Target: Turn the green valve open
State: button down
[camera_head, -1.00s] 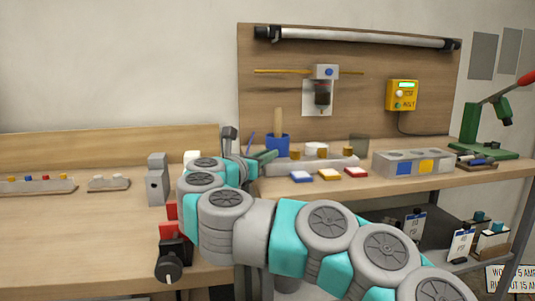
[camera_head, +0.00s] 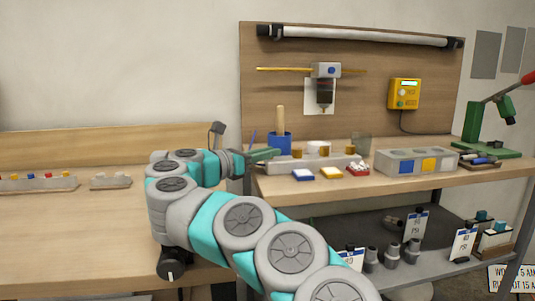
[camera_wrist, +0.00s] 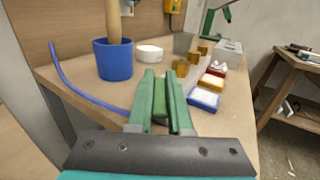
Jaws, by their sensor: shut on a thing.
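My gripper (camera_wrist: 160,100) is low over the bench, with its green fingers pointing away from my wrist. In the wrist view a narrow green piece (camera_wrist: 160,108) lies between the two fingers, and the fingers are shut on it. I cannot tell whether this piece is the valve's handle; no other green valve shows clearly. In the head view the gripper (camera_head: 262,154) reaches in just in front of the blue cup (camera_head: 279,144). My arm hides the part of the bench below and left of it.
The blue cup also stands left of the fingers in the wrist view (camera_wrist: 115,60). Blue (camera_head: 303,175), yellow (camera_head: 332,174) and red (camera_head: 357,170) trays lie to the right, near a grey block (camera_head: 410,162). A green press (camera_head: 485,140) stands far right. The left benchtop is mostly clear.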

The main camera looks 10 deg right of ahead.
dwell(0.3)
jog(key=c, duration=0.8)
grip_release()
jog(key=shift+c, duration=0.2)
jog(key=b+v, duration=0.3)
jog(key=v, duration=0.4)
jog(key=shift+s+a+b, duration=0.15)
jog(key=shift+a+b, duration=0.2)
